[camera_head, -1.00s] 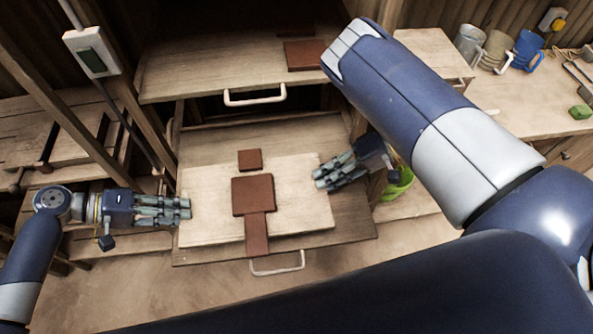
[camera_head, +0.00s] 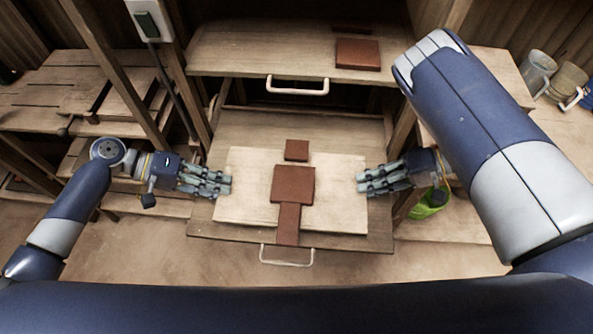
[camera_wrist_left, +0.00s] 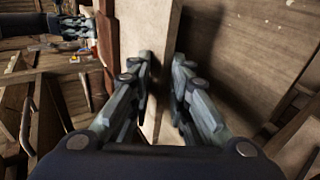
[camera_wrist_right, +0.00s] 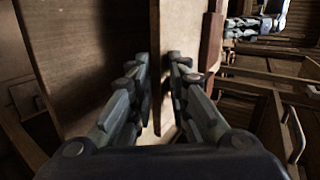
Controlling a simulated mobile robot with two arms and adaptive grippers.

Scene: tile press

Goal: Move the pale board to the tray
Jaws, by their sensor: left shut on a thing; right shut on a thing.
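The pale board (camera_head: 245,190) is a flat light wooden panel in the middle of the head view. Brown tiles lie on it: a small square (camera_head: 297,150), a larger square (camera_head: 293,180) and a strip (camera_head: 288,226). My left gripper (camera_head: 228,184) is shut on its left edge and my right gripper (camera_head: 360,181) on its right edge. The board's edge shows between the fingers in the left wrist view (camera_wrist_left: 157,60) and right wrist view (camera_wrist_right: 172,60). The board is over a darker wooden pull-out tray (camera_head: 215,238) with a pale handle; both wrist views suggest a gap between them.
An upper wooden shelf (camera_head: 235,55) with a pale handle (camera_head: 297,86) carries a brown tile (camera_head: 357,53). Wooden posts flank the tray. Mugs (camera_head: 538,72) stand on the right bench, and a green item (camera_head: 428,205) lies below my right wrist.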

